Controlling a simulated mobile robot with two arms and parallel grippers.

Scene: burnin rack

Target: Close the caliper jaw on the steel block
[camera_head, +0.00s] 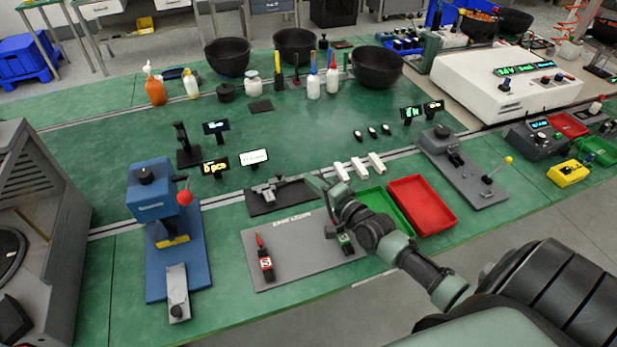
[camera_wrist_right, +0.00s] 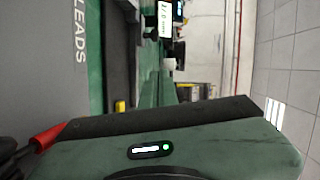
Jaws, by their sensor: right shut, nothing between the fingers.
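The caliper (camera_head: 267,195) lies on a dark mat (camera_head: 299,203) in the middle of the bench, in the head view. A small pale block shows by its jaw end, but the exact gap between jaw and block is too small to tell. My right gripper (camera_head: 316,184) is just right of the dark mat, at the end of my right arm. It is shut and holds nothing. The right wrist view shows my green gripper housing across the bottom, and neither caliper nor block can be made out there. My left gripper is not in view.
A grey mat (camera_head: 300,262) with a red probe (camera_head: 265,262) lies in front of the caliper. Green (camera_head: 402,228) and red trays (camera_head: 440,222) lie right of my gripper. White blocks (camera_head: 358,168) stand behind them. A blue press (camera_head: 152,192) stands left.

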